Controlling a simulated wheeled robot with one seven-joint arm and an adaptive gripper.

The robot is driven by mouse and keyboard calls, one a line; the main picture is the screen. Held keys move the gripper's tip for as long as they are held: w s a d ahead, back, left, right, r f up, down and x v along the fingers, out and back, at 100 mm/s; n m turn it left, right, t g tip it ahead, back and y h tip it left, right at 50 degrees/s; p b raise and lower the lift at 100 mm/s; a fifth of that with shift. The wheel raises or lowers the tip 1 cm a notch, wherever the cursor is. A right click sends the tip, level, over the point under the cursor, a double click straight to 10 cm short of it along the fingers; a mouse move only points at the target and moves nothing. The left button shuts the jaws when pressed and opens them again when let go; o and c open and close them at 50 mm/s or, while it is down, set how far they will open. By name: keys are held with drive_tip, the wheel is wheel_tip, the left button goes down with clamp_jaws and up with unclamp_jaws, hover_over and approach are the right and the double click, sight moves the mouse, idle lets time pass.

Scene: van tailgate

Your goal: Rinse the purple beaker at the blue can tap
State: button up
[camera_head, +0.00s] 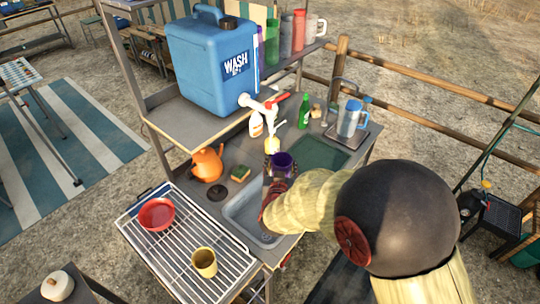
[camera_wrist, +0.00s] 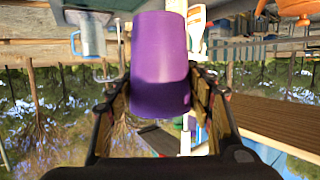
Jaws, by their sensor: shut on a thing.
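The purple beaker (camera_head: 284,162) is in my gripper (camera_head: 279,170), above the sink basin (camera_head: 238,217). In the wrist view the beaker (camera_wrist: 161,62) sits between both fingers (camera_wrist: 160,90), which are shut on its sides. The blue can (camera_head: 208,62), marked WASH, stands on the raised shelf. Its white tap (camera_head: 262,103) has a red lever and juts out over the counter. The beaker is lower than the tap and a little to its right in the head view. I see no water running. I cannot tell whether the beaker is straight under the spout.
The rack (camera_head: 180,255) holds a red bowl (camera_head: 157,214) and yellow cup (camera_head: 204,262).

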sight(287, 167)
drive_tip(key=shift+r, duration=0.1)
drive_tip(key=shift+s+d+r+p, duration=0.3)
drive_tip(key=shift+s+r+p, duration=0.35)
drive_tip(key=shift+s+r, duration=0.15)
drive_tip(key=shift+s+d+r+p, duration=0.3)
drive_tip(key=shift+s+r+p, duration=0.25)
drive_tip(key=shift+s, duration=0.25)
drive_tip(key=shift+s+d+r+p, duration=0.25)
drive_tip(key=shift+s+r+p, duration=0.25)
drive_tip(key=shift+s, duration=0.25)
